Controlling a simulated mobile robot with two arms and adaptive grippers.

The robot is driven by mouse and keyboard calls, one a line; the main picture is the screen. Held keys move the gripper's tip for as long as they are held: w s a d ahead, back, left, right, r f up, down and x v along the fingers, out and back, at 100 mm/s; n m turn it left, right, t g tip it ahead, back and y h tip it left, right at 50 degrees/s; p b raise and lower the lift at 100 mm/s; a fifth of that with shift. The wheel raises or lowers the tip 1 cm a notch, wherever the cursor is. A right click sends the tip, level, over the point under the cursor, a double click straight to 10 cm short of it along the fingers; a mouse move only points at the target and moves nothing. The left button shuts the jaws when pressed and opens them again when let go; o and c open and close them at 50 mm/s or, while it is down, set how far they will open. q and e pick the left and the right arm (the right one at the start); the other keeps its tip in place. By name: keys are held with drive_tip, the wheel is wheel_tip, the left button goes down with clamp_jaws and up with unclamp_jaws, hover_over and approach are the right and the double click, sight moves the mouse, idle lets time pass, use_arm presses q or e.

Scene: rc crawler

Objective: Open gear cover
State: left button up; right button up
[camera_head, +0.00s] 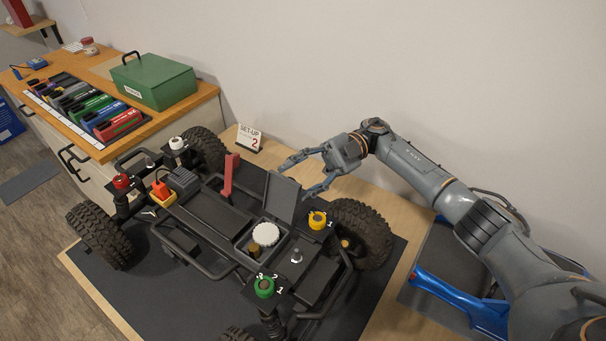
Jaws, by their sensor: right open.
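The RC crawler (205,210) stands on a dark mat on the table. Its gear cover (284,199), a dark grey flap, stands raised and nearly upright at the back edge of the gear box. The box is open to view, with a white gear (265,234) and a brass-coloured gear (265,261) inside. My right gripper (294,180) is open and empty, its fingers just behind and above the cover's top edge. I cannot tell whether a finger touches the cover. My left gripper is out of view.
A red lever (230,174) stands up left of the cover. Yellow (318,220) and green (264,288) numbered knobs sit close by. A set-up sign (249,138) stands behind the crawler. A blue tool (460,300) lies beneath my right arm. A green box (153,82) is on the cabinet.

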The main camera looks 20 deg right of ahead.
drive_tip(key=v, duration=0.7)
drive_tip(key=shift+w+d, duration=0.1)
drive_tip(key=shift+d, duration=0.1)
idle(0.4)
